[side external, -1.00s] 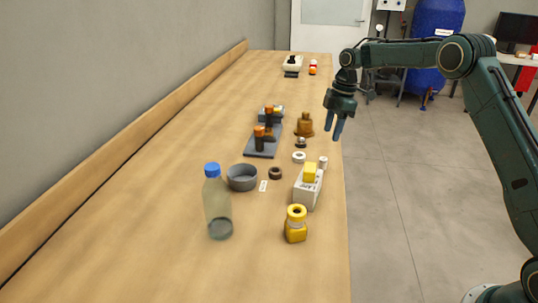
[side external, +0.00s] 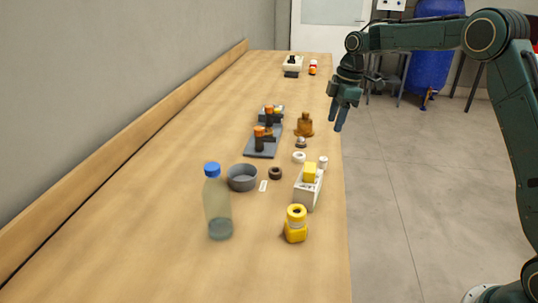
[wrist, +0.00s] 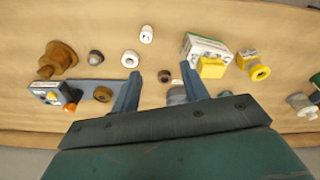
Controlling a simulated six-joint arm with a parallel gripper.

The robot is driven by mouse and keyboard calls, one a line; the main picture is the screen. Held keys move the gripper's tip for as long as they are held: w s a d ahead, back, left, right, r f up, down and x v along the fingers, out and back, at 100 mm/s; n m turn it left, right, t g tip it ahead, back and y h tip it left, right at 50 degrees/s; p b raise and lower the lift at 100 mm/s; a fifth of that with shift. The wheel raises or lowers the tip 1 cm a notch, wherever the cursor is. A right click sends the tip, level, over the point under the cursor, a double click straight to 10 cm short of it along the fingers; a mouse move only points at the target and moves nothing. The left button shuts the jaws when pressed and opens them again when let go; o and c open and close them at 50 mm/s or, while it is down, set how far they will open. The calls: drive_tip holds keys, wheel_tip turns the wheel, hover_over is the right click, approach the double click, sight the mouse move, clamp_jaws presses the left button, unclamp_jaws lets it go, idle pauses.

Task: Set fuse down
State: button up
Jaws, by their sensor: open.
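No object can be identified for certain as the fuse. A small white cylinder (side external: 323,162) stands by the white box at the table's right edge; a small white piece also shows at the top of the wrist view (wrist: 146,34). My gripper (side external: 336,123) hangs at the table's right edge, beyond the brown knob-shaped part (side external: 305,126), with fingers pointing down. In the wrist view its two fingers (wrist: 160,88) are spread apart with nothing held between them. The dark ring (wrist: 164,76) shows between them, well below.
A dark base plate with posts (side external: 262,150) sits mid-table. Nearer are a grey bowl (side external: 242,178), a white box with a yellow block (side external: 306,192), a yellow jar (side external: 296,228) and a blue-capped bottle (side external: 217,210). The left and front tabletop is mostly clear.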

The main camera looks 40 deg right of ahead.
drive_tip(key=s+a+r+m+t, duration=0.1)
drive_tip(key=s+a+r+m, duration=0.25)
drive_tip(key=s+r, duration=0.4)
drive_tip(key=s+a+r+m+t, duration=0.15)
drive_tip(key=s+a+r, duration=0.25)
drive_tip(key=s, duration=0.6)
drive_tip(key=s+a+f+m+t, duration=0.1)
drive_tip(key=s+f+m, duration=0.1)
drive_tip(key=s, duration=0.7)
drive_tip(key=s+a+f+m+t+h, duration=0.1)
drive_tip(key=s+m, duration=0.4)
drive_tip(key=s, duration=0.5)
drive_tip(key=shift+s+f, duration=0.3)
drive_tip(key=shift+f, duration=0.15)
